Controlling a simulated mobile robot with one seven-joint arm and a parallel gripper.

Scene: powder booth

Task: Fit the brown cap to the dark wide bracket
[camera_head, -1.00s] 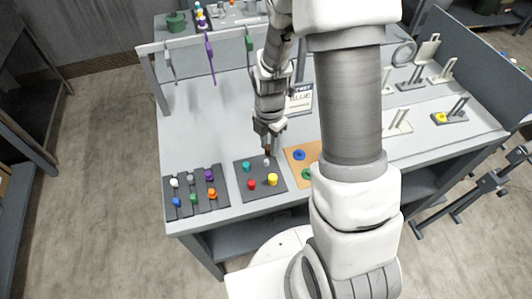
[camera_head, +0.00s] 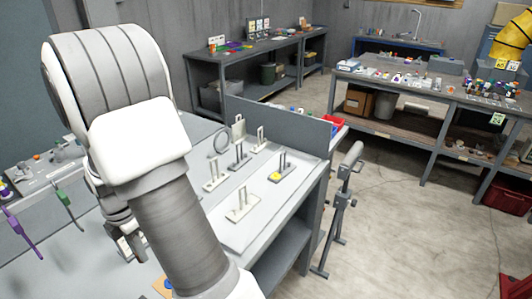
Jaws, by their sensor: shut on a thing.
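My gripper (camera_head: 133,247) hangs at the lower left, over the grey bench and partly behind my own arm. It is shut, and the cap between its fingers is too hidden to make out; a small brownish spot showed at its tips earlier. Two dark brackets with upright posts stand on the bench to its right. One dark bracket (camera_head: 239,164) carries no visible cap. The other dark bracket (camera_head: 284,173) has a yellow cap (camera_head: 275,177) low on it. I cannot tell for sure which is the wide one.
Pale brackets stand close by: one at front (camera_head: 240,210), one at left (camera_head: 214,183), one at back (camera_head: 259,145). A ring stand (camera_head: 222,142) and an upright panel (camera_head: 275,130) bound the back.

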